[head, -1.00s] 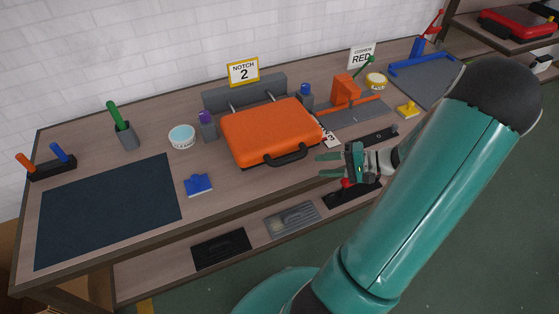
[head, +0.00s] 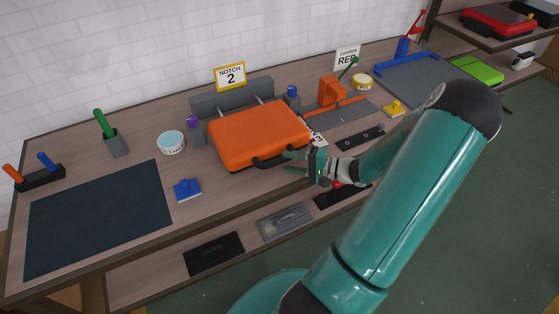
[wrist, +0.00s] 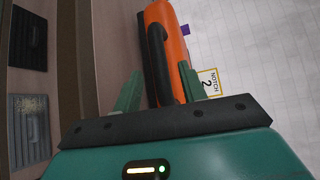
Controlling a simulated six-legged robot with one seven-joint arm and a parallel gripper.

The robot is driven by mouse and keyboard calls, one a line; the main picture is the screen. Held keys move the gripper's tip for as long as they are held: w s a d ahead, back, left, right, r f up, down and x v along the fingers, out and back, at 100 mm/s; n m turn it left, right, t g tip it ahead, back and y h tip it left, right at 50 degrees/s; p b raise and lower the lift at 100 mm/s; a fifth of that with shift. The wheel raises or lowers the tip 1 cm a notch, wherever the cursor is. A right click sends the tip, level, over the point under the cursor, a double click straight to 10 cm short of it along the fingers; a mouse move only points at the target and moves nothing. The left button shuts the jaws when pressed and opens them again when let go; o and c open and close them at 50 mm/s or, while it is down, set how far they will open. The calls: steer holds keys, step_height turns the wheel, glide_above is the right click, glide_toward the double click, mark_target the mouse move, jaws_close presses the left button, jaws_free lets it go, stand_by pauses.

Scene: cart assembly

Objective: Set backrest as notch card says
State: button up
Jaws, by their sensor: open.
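An orange panel (head: 258,132), which I take to be the backrest, leans at a low tilt on a grey stand (head: 208,101) on the bench. It has a black handle (head: 268,162) along its front edge. The yellow-framed card (head: 230,76) behind it reads NOTCH 2, and it also shows sideways in the wrist view (wrist: 208,82). A white number scale (head: 317,137) at the panel's right side is partly hidden by my gripper. My gripper (head: 291,163) is open at the handle's right end. In the wrist view the black handle (wrist: 157,60) lies between the fingers, with no clear contact.
Left of the panel are a purple-topped block (head: 194,128), a round tub (head: 171,142), a blue block (head: 187,189) and a dark mat (head: 98,218). On the right are an orange clamp-like piece (head: 331,92) and a yellow piece (head: 394,108). A lower shelf holds dark trays (head: 214,254).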

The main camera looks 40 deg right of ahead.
mark_target(272, 153)
steer(key=shift+x, duration=2)
jaws_close()
steer(key=shift+w+d, duration=0.25)
steer(key=shift+w, duration=0.6)
steer(key=shift+w+d, duration=0.2)
steer(key=shift+w, duration=0.6)
jaws_free()
